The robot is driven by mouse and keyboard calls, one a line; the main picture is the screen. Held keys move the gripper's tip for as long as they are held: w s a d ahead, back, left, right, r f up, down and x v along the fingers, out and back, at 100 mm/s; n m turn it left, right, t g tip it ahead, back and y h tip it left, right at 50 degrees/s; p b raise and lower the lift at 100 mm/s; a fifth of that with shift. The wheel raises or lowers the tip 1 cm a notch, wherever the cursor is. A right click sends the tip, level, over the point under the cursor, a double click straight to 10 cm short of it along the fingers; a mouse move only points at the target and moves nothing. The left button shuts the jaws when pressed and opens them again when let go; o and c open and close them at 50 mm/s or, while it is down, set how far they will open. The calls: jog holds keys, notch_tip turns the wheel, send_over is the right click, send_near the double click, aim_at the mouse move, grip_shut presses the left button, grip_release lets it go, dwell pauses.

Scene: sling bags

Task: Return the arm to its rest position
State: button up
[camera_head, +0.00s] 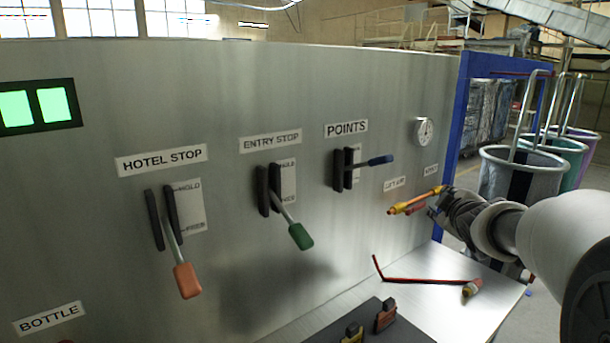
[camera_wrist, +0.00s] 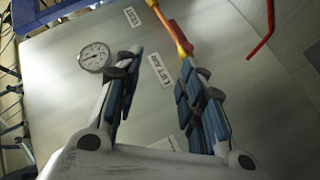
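My arm (camera_head: 540,232) reaches in from the right side of the head view. My gripper (camera_head: 436,205) is in front of the grey panel's right part, close to a yellow and orange handle (camera_head: 414,201). In the wrist view my gripper (camera_wrist: 160,72) has its two blue-padded fingers apart, with only the panel face seen between them. The yellow and orange handle (camera_wrist: 168,25) runs down to the tip of the right-hand finger there. I cannot tell whether they touch. A red part (camera_wrist: 178,32) sits beside the handle.
Bins (camera_head: 520,170) stand right.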

jog(key=s+a+f+m+g+y, duration=0.1)
jog(key=s+a+f+m+g, duration=0.2)
jog(key=s, duration=1)
jog(key=s+a+f+m+g+y, duration=0.1)
jog(key=s+a+f+m+g, duration=0.2)
jog(key=s+a, duration=0.6)
jog(key=s+a+f+m+g+y, duration=0.1)
jog(key=s+a+f+m+g, duration=0.2)
jog(key=s, duration=1.6)
jog(key=a+f, duration=0.3)
jog(key=f, duration=0.1)
jog(key=shift+a, duration=0.2)
jog(key=shift+a, duration=0.1)
